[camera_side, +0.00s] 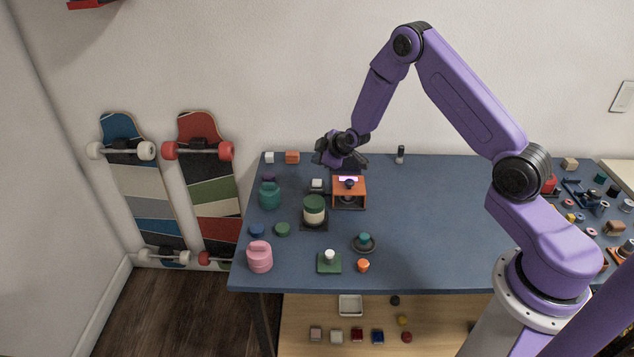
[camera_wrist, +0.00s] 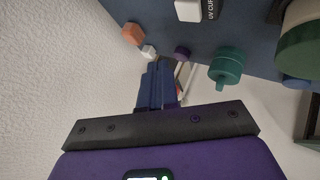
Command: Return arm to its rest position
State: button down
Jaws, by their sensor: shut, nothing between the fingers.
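My purple arm reaches over the blue table (camera_side: 440,230) from the right. My gripper (camera_side: 326,152) is held above the back left part of the table, beside and above the orange box (camera_side: 350,190) with a glowing purple light. In the wrist view its dark blue fingers (camera_wrist: 157,82) are together with nothing between them. The fingertips appear just below a white cube (camera_wrist: 148,52) in that picture, but look apart from it.
A teal canister (camera_side: 269,195), a green-lidded jar (camera_side: 314,209) and a pink canister (camera_side: 259,256) stand on the table's left side. Two skateboards (camera_side: 140,185) lean on the wall. Small parts crowd the right end. The table's middle is clear.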

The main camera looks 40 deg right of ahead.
jog(key=shift+a, duration=0.1)
jog(key=s+a+r+n+g+y, duration=0.1)
jog(key=s+a+r+g+y, duration=0.15)
jog(key=s+a+r, duration=0.5)
jog(key=s+a+r+n+g+y, duration=0.1)
jog(key=s+a+r+g, duration=0.25)
jog(key=s+a, duration=0.75)
jog(key=s+d+r+g+h, duration=0.1)
jog(key=s+d+r, duration=0.1)
jog(key=s, duration=0.7)
jog(key=s+d+r+n+g, duration=0.1)
jog(key=s+r, duration=0.2)
jog(key=s, duration=0.6)
jog(key=s+d+r+n+g+h, duration=0.1)
jog(key=s+d+r, duration=0.1)
jog(key=s, duration=0.7)
jog(key=shift+s+d+r+h, duration=0.15)
jog(key=shift+d+r+h, duration=0.1)
jog(key=shift+d+h, duration=0.1)
dwell(0.7)
